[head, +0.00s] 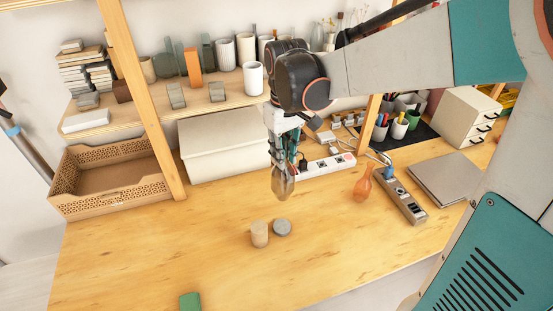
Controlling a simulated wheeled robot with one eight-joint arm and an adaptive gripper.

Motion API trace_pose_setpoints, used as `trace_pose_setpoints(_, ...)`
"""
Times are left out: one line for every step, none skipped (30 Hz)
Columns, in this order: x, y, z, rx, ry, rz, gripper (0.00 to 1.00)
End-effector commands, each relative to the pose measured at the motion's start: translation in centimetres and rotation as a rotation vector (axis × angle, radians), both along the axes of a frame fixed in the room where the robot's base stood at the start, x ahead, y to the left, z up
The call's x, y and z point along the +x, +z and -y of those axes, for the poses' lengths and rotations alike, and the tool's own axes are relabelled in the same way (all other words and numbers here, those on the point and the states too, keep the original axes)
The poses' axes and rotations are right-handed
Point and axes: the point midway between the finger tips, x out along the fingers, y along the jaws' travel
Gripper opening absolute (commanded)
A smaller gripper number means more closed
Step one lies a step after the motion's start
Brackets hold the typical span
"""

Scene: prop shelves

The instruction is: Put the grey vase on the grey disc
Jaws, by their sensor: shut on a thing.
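The grey vase (283,185) hangs below my gripper (282,163) in the head view, a rounded, shiny grey-brown body. My gripper points down and is shut on the upper part of the vase, which the fingers hide. The grey disc (282,228) lies flat on the wooden table, below the vase in the picture. The vase looks held above the table, apart from the disc. Its exact height cannot be told from this one view.
A beige cylinder (259,234) stands just left of the disc, almost touching it. An orange vase (362,186) and a power strip (402,197) are to the right. A green block (190,302) lies at the front edge. The table's left front is clear.

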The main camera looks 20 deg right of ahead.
Motion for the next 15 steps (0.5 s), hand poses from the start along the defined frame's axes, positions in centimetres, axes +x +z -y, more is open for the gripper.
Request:
trace_pose_setpoints(0.1,-1.6,0.0,0.0,0.0,0.0,0.0)
trace_pose_setpoints(0.1,-2.4,0.0,0.0,0.0,0.0,0.0)
trace_pose_setpoints(0.1,-3.4,0.0,0.0,-0.001,0.0,0.0)
trace_pose_setpoints(0.2,-4.1,0.0,0.0,-0.001,0.0,0.0)
trace_pose_setpoints(0.2,-4.9,0.0,0.0,-0.001,0.0,0.0)
trace_pose_setpoints(0.2,-5.8,0.0,0.0,-0.001,0.0,0.0)
trace_pose_setpoints(0.2,-6.6,0.0,0.0,-0.001,0.0,0.0)
trace_pose_setpoints(0.2,-7.3,0.0,0.0,-0.001,0.0,0.0)
trace_pose_setpoints(0.2,-8.3,0.0,0.0,-0.001,0.0,0.0)
trace_pose_setpoints(0.2,-8.9,0.0,0.0,-0.001,0.0,0.0)
trace_pose_setpoints(0.2,-9.6,0.0,0.0,-0.001,0.0,0.0)
trace_pose_setpoints(0.2,-10.3,0.1,0.0,-0.001,0.0,0.0)
trace_pose_setpoints(0.2,-10.9,0.1,0.0,-0.001,0.0,0.0)
trace_pose_setpoints(0.2,-11.3,0.1,0.0,-0.001,0.0,0.0)
trace_pose_setpoints(0.2,-11.8,0.1,0.0,-0.002,0.0,0.0)
